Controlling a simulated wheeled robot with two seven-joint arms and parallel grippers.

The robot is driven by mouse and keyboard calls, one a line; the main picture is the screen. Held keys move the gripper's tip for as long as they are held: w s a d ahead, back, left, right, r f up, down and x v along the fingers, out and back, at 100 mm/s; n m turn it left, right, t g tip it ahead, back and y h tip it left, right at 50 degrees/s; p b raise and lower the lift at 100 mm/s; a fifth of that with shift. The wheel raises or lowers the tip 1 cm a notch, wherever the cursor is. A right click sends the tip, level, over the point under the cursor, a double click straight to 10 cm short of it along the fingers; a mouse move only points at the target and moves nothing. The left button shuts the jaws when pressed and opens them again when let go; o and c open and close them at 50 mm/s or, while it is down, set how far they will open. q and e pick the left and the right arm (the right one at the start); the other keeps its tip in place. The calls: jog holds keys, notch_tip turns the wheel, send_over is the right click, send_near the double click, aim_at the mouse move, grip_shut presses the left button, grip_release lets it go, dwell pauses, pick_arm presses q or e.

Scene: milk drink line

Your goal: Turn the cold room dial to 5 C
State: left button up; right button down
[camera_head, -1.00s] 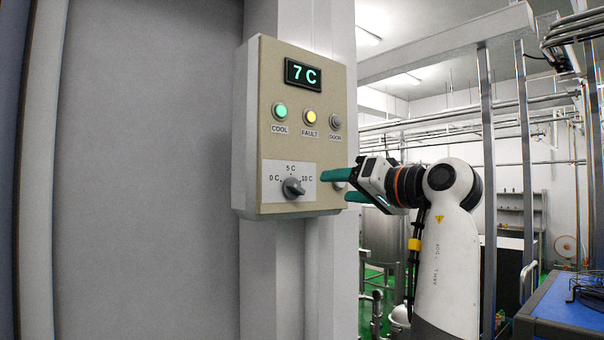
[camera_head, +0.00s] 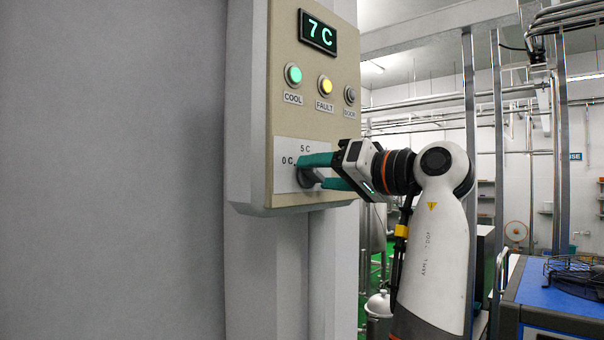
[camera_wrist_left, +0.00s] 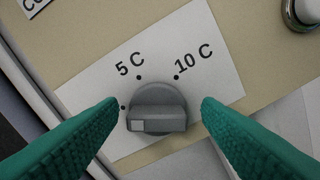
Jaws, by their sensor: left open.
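The cold room dial (camera_wrist_left: 157,110) is a grey knob with a raised bar and a pale mark at the bar's left end in the left wrist view. In the head view the dial (camera_head: 306,179) is partly covered by the fingers. Its white scale plate (camera_wrist_left: 205,60) shows 5 C and 10 C; the 0 C label shows only in the head view. My left gripper (camera_head: 311,172) is open, its green fingers on either side of the dial, with a gap at each side in the wrist view. The display (camera_head: 317,33) reads 7 C. My right gripper is not in view.
The beige control box (camera_head: 345,125) carries a lit green COOL lamp (camera_head: 293,74), a lit yellow FAULT lamp (camera_head: 325,85) and a grey DOOR button (camera_head: 349,95). A grey wall panel (camera_head: 110,170) fills the left. A blue-topped unit (camera_head: 550,290) stands at lower right.

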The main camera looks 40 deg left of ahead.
pick_arm(q)
jog(key=shift+a, duration=0.4)
jog(key=shift+d+r, duration=0.1)
jog(key=shift+d, duration=0.4)
jog(key=shift+c, duration=0.2)
jog(key=shift+d, duration=0.1)
jog(key=c, duration=1)
jog(key=shift+o, duration=0.2)
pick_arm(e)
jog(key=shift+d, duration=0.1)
